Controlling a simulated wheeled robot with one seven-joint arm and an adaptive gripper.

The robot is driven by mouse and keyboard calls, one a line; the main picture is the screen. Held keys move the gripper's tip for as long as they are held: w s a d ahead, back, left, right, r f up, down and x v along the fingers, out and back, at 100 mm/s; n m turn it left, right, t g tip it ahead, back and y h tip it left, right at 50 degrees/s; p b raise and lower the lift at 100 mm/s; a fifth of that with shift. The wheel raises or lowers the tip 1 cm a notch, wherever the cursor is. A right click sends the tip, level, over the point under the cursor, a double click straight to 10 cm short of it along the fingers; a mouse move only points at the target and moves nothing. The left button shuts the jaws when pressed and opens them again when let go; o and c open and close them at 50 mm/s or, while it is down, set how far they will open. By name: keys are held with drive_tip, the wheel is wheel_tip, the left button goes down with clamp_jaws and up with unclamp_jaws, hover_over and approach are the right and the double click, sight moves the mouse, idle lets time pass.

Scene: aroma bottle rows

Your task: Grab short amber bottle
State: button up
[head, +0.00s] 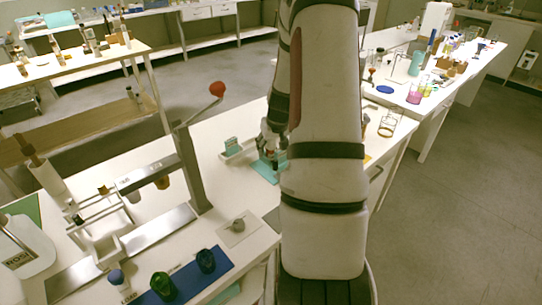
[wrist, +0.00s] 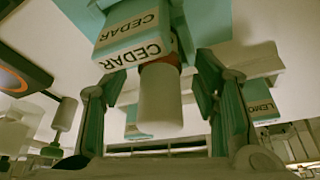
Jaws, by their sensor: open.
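In the wrist view, a bottle with a pale cylindrical cap (wrist: 160,102) and a thin strip of reddish-amber glass stands between my gripper's (wrist: 157,78) two fingers. The fingers are apart, one on each side of the cap, with a gap showing. Most of the bottle's body is hidden behind the cap and a teal-and-white block (wrist: 125,32) marked CEDAR, so I cannot tell its height. In the head view, my gripper (head: 269,148) is low over a teal mat (head: 264,172) on the white table, and my arm hides much around it.
A block marked LEMO (wrist: 262,108) lies to the right in the wrist view. In the head view, a small teal-labelled holder (head: 232,146) stands left of my gripper. A metal stand with a red knob (head: 217,89) rises farther left. A wire ring stand (head: 388,122) is to the right.

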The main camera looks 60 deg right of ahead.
clamp_jaws()
idle(0.3)
